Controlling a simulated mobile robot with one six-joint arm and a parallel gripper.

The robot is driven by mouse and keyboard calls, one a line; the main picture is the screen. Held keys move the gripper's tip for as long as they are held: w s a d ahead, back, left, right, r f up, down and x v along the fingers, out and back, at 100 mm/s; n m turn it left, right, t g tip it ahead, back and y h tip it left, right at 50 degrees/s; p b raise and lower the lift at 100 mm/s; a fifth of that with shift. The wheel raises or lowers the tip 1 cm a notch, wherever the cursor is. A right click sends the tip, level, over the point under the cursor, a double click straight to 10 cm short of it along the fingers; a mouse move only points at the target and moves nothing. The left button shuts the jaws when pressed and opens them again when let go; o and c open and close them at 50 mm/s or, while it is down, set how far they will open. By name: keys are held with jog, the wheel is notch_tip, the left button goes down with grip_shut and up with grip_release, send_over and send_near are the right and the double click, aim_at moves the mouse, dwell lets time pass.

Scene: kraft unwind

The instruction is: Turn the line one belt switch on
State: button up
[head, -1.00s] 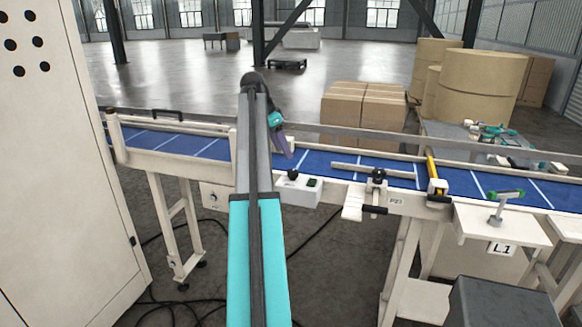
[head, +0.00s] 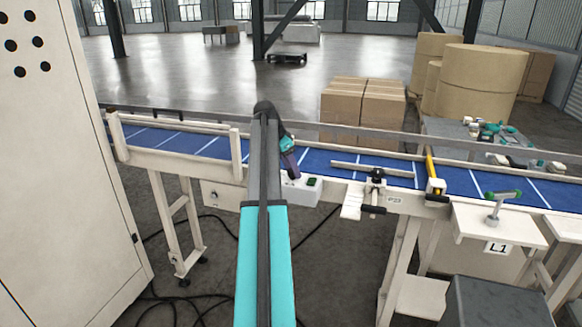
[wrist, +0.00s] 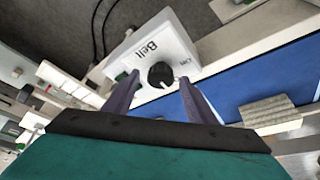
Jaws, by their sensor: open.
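The belt switch is a black round knob (wrist: 160,75) on a white box lettered "Belt" (wrist: 160,48), with a second small label near the knob. A green button (wrist: 122,75) sits beside the knob. In the head view the white switch box (head: 307,194) is fixed to the conveyor's near side, and my gripper hides the knob there. My gripper (head: 292,175) points down at the box. In the wrist view my gripper (wrist: 158,88) is open, its two purple fingers on either side of the knob's line, apart from it. I cannot tell the knob's setting.
The blue conveyor belt (head: 335,172) runs behind the box with a rail along its far edge. A clamp with a black handle (head: 375,190) and a yellow bar (head: 432,172) stand to the right. A tall beige cabinet (head: 70,180) stands at the left.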

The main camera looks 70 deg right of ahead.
jog(key=c, duration=1)
